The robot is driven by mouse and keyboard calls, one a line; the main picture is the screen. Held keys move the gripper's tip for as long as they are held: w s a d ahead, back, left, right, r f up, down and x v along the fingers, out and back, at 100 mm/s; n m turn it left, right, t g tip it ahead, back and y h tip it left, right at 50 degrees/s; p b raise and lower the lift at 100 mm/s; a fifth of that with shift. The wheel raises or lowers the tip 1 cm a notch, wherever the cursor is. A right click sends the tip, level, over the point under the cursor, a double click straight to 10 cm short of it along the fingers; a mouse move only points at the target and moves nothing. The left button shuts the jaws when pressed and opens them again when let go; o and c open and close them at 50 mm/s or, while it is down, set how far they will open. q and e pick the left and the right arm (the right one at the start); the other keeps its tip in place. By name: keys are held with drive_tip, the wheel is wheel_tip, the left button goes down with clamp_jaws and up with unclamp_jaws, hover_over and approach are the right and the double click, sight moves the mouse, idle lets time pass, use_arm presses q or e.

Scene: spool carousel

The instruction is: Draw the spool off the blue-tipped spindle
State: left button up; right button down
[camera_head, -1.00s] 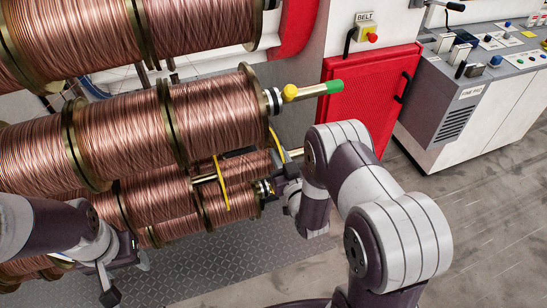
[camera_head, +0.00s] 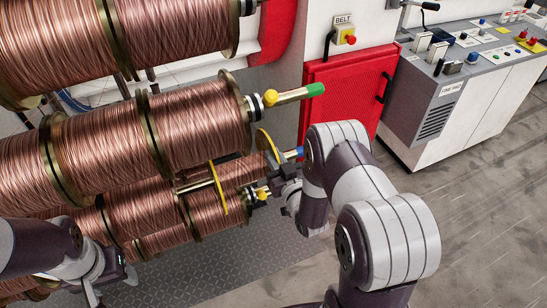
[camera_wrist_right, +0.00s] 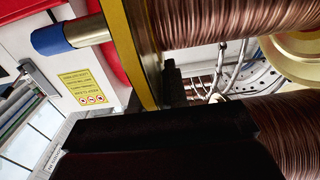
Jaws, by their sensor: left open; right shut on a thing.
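The blue-tipped spindle (camera_head: 291,154) points right below the green-tipped one. Its blue tip also shows in the right wrist view (camera_wrist_right: 52,40). The spool (camera_head: 242,171) of copper wire sits around this spindle between two yellow flanges. Its outer flange shows in the right wrist view (camera_wrist_right: 127,45), with bare spindle between it and the blue tip. My right gripper (camera_head: 272,183) is shut on the spool at its outer flange; the exact contact is partly hidden by the dark finger (camera_wrist_right: 160,125). My left gripper (camera_head: 108,281) is open and empty at lower left, below the large spools.
Large copper spools (camera_head: 200,125) fill the left side. A green-tipped spindle (camera_head: 305,93) with a yellow knob juts out above my right gripper. A red cabinet door (camera_head: 345,90) and a control console (camera_head: 450,95) stand behind. The floor (camera_head: 480,220) at right is clear.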

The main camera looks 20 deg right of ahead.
drive_tip(key=d+b, duration=0.1)
drive_tip(key=d, duration=0.8)
drive_tip(key=shift+w+r, duration=0.15)
drive_tip(key=shift+r, duration=0.15)
idle(0.5)
drive_tip(key=shift+b, duration=0.3)
drive_tip(key=d+b, duration=0.2)
drive_tip(key=d, duration=0.7)
drive_tip(key=shift+w, duration=0.15)
idle(0.7)
drive_tip(key=shift+r, duration=0.1)
drive_tip(key=shift+b, duration=0.3)
drive_tip(key=d+b, duration=0.2)
drive_tip(key=d, duration=0.7)
drive_tip(key=shift+w+m+b, duration=0.15)
drive_tip(key=shift+m+b, duration=0.2)
drive_tip(key=shift+m, duration=0.05)
idle(0.4)
drive_tip(key=shift+d, duration=0.1)
